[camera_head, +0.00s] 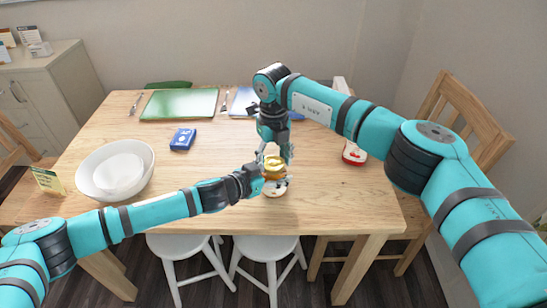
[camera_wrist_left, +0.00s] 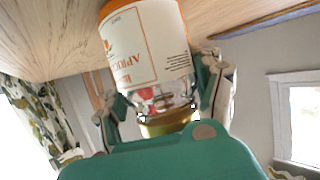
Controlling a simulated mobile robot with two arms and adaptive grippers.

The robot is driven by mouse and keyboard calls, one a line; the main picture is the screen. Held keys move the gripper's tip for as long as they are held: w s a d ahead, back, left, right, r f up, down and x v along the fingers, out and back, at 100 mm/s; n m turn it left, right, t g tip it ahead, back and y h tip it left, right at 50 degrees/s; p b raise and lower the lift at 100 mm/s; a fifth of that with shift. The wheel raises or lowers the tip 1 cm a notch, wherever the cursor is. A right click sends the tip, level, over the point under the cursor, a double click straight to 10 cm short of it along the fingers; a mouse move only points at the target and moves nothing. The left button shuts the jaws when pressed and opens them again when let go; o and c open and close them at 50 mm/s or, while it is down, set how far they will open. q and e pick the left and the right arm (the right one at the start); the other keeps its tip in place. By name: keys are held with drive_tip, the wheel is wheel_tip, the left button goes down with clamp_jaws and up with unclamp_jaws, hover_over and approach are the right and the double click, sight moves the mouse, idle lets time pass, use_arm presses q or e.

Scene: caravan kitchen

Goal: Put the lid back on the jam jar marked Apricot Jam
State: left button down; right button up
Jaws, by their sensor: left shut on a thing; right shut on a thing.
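The apricot jam jar (camera_head: 273,189) is near the table's front edge, with a white label and orange contents. In the left wrist view the jar (camera_wrist_left: 146,50) appears inverted, its label reading Apricot. My left gripper (camera_head: 265,177) is shut on the jar from the left. A gold lid (camera_head: 274,162) is at the jar's mouth, and it also shows in the left wrist view (camera_wrist_left: 165,123). My right gripper (camera_head: 275,155) comes down from above and is shut on the lid. I cannot tell whether the lid is seated or just above the rim.
A blue packet (camera_head: 182,139), green board (camera_head: 180,104) and white bowls (camera_head: 84,171) are on the left. White stools (camera_head: 270,248) stand below the front edge. The table between packet and jar is mostly clear.

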drive_tip(key=shift+m, duration=0.8)
drive_tip(key=o, duration=1.3)
drive_tip(key=shift+a, duration=0.1)
drive_tip(key=shift+r, duration=2.3)
drive_tip(key=shift+c, duration=0.3)
